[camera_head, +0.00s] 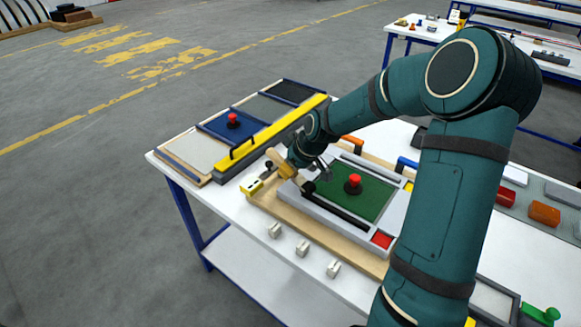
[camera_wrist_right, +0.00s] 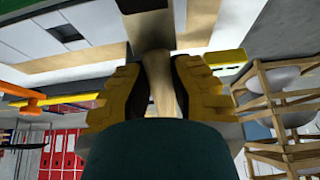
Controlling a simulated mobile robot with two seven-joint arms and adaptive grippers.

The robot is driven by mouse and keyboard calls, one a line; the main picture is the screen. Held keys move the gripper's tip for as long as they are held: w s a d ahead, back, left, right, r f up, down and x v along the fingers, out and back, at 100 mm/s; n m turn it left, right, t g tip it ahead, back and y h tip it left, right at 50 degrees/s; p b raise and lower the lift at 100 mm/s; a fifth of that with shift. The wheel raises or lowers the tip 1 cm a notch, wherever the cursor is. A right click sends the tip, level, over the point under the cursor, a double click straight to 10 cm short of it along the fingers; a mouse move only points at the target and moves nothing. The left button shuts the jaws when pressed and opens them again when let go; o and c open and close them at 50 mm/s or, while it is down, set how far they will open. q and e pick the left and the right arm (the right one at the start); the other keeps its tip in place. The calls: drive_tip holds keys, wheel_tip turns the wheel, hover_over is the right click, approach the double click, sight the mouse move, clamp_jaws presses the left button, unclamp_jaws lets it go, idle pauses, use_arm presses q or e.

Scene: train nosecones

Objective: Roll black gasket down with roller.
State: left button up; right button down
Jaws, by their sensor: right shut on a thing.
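My right gripper (camera_head: 293,170) reaches over the table from the right. It is shut on the wooden handle (camera_head: 279,162) of the roller. In the right wrist view the yellow fingers of my right gripper (camera_wrist_right: 157,92) press on both sides of the pale handle (camera_wrist_right: 158,70). The dark roller head (camera_head: 309,187) is low, at the upper left end of the black gasket (camera_head: 345,212). I cannot tell whether it touches. The gasket is a dark strip along the front edge of the grey frame around a green panel (camera_head: 370,197). My left gripper is out of view.
A red knob (camera_head: 354,181) stands up from the green panel. A long yellow bar (camera_head: 277,131) lies behind, beside a blue panel with another red knob (camera_head: 233,119). Several small pale blocks (camera_head: 303,249) sit near the front edge. A red square (camera_head: 382,239) marks the frame's corner.

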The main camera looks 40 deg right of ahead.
drive_tip(key=shift+f+b, duration=0.55)
drive_tip(key=shift+f, duration=0.05)
idle(1.6)
drive_tip(key=shift+s+r, duration=0.1)
idle(0.6)
drive_tip(key=shift+s+d, duration=0.2)
drive_tip(key=shift+s, duration=0.4)
drive_tip(key=shift+s+d, duration=0.1)
drive_tip(key=shift+s, duration=0.2)
idle(0.9)
idle(0.6)
drive_tip(key=shift+s+d, duration=0.1)
drive_tip(key=shift+s, duration=0.15)
drive_tip(key=shift+s+d, duration=0.1)
drive_tip(key=shift+s, duration=0.25)
